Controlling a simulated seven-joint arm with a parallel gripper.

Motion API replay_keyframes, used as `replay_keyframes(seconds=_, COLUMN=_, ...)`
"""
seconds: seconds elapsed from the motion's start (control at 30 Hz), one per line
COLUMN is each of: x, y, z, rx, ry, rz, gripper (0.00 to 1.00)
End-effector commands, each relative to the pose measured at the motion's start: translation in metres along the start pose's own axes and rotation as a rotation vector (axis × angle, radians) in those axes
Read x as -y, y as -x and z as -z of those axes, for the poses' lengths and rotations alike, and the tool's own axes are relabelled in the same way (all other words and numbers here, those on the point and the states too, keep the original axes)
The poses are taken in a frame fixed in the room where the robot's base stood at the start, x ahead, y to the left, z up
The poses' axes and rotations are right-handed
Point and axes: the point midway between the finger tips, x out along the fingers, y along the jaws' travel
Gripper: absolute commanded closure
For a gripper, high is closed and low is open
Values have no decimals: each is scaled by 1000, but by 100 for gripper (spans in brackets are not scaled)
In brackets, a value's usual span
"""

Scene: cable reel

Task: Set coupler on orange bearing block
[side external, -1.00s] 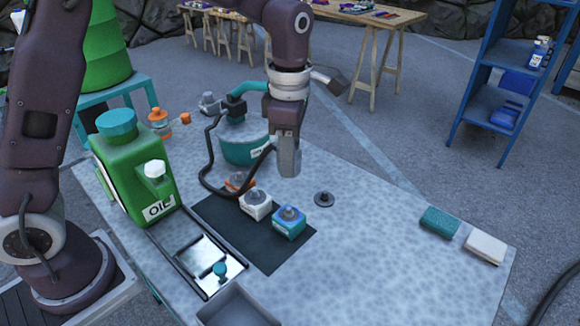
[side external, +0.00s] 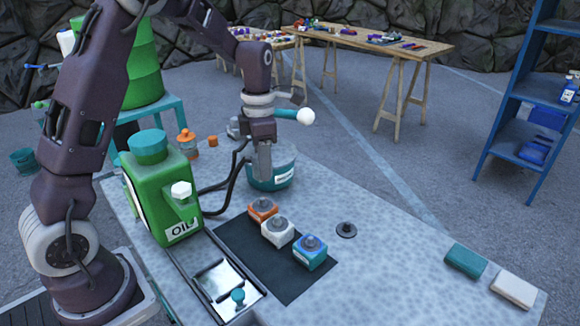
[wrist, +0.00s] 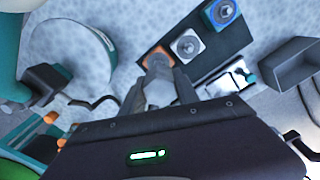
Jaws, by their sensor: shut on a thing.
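The orange bearing block (side external: 263,211) stands on a dark mat at the far end of a row with a white block (side external: 278,234) and a blue block (side external: 310,253). My gripper (side external: 264,176) points down just above the orange block in the side view. In the wrist view the gripper fingers (wrist: 155,88) are close together, with the orange block (wrist: 157,72) just beyond the tips, partly covered. My gripper is shut on the coupler, which is grey and hard to tell from the fingers. I cannot tell whether it touches the block.
A teal reel (side external: 271,172) stands behind my gripper, with a black cable (side external: 222,200) curving to its left. A green oil can (side external: 160,190) stands left of the blocks. A dark round disc (side external: 346,230) lies to their right. The table's right middle is clear.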

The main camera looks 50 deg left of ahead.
Motion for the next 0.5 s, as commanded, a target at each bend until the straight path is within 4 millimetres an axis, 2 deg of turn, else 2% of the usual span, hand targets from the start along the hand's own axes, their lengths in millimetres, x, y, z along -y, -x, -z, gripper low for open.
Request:
replay_keyframes(seconds=0.17, x=-6, y=-10, z=5, rx=0, ry=25, rz=0, gripper=100)
replay_keyframes(seconds=0.5, x=-5, y=-45, z=5, rx=-2, ry=23, rz=1, gripper=100)
